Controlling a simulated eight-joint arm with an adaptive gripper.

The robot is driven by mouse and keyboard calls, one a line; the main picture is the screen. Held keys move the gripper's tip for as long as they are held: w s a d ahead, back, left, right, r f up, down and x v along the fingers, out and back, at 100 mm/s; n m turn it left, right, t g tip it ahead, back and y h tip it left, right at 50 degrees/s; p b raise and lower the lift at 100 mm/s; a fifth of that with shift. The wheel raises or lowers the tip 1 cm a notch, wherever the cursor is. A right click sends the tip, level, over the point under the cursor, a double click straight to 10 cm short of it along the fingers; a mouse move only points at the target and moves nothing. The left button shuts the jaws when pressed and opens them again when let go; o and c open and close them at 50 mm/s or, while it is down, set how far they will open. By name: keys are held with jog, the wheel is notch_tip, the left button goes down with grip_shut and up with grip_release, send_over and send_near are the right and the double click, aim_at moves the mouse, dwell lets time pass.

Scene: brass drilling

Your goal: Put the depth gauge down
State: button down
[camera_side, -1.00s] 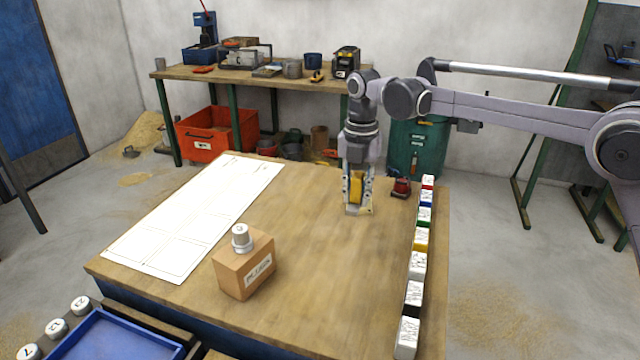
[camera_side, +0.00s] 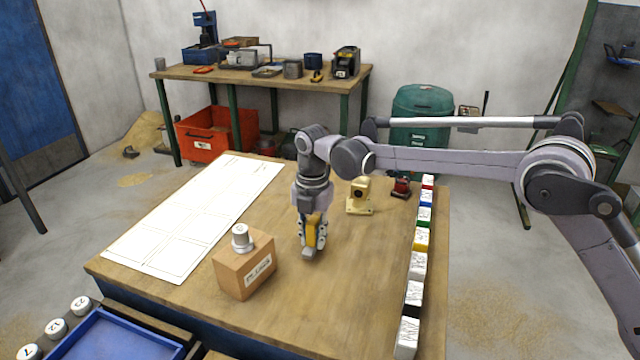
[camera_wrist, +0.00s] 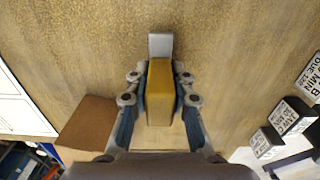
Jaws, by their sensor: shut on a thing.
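The depth gauge (camera_wrist: 160,92) has a yellow block body and a grey metal end. My gripper (camera_side: 312,236) is shut on its yellow body, with one finger on each side in the wrist view (camera_wrist: 159,97). In the side view the gauge (camera_side: 309,253) hangs below my gripper, its grey end at or just above the wooden bench top (camera_side: 345,290). I cannot tell whether it touches the wood.
A brass part (camera_side: 359,195) and a small red thing (camera_side: 401,187) stand behind. Several labelled blocks (camera_side: 417,265) line the right edge. The bench's front middle is clear.

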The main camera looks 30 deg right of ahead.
jog(key=shift+f, duration=0.15)
jog(key=c, duration=1.2)
grip_release()
jog(key=shift+o, duration=0.2)
